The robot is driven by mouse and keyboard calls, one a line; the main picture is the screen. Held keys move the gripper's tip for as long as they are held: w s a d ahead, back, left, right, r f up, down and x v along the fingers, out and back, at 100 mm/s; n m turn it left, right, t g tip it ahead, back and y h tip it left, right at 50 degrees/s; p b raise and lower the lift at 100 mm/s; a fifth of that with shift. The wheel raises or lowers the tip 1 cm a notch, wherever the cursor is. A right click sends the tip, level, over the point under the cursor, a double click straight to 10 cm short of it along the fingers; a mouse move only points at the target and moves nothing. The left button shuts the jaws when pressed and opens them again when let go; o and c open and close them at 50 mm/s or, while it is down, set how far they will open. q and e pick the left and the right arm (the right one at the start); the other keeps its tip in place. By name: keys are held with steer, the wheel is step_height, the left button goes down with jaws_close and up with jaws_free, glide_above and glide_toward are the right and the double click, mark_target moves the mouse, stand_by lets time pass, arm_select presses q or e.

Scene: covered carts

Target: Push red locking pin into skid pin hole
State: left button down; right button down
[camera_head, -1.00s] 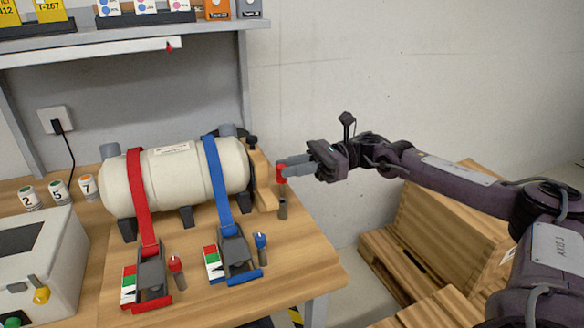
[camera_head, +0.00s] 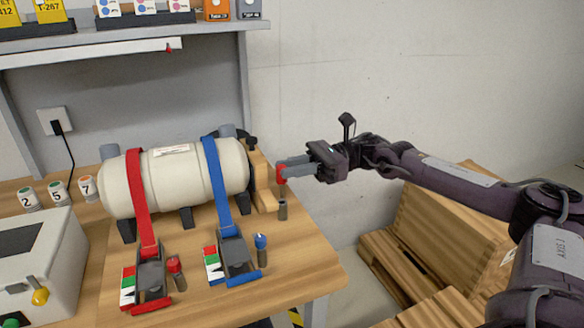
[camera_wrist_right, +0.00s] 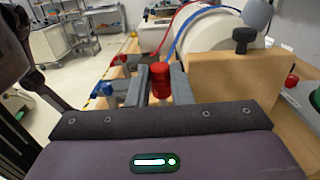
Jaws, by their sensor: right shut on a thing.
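My right gripper (camera_head: 285,170) is shut on a red locking pin (camera_head: 282,175), just right of the wooden block at the tank's right end. In the right wrist view the red pin (camera_wrist_right: 160,80) stands roughly upright between the two grey fingers of my gripper (camera_wrist_right: 160,88). A short dark grey cylinder (camera_head: 283,209) stands on the table's right side, below the pin in the picture. I cannot tell which opening is the skid pin hole. A wooden end block (camera_head: 262,178) with a black knob stands beside the pin. My left gripper is not in view.
A cream tank (camera_head: 180,180) lies on the table under red and blue straps. A red-topped pin (camera_head: 175,265) and a blue-topped pin (camera_head: 261,242) stand by the ratchets. A grey box (camera_head: 45,260) is at left. Wooden crates (camera_head: 440,240) stand right of the table.

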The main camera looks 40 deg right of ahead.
stand_by(0.8)
stand_by(0.4)
steer(key=shift+f+b, duration=0.3)
steer(key=shift+b, duration=0.2)
steer(key=shift+a+f, duration=0.1)
steer(key=shift+f, duration=0.1)
stand_by(0.3)
steer(key=shift+s+d+b, duration=0.15)
steer(key=shift+d+b, duration=0.1)
steer(key=shift+b, duration=0.3)
steer(key=shift+a, duration=0.2)
stand_by(1.0)
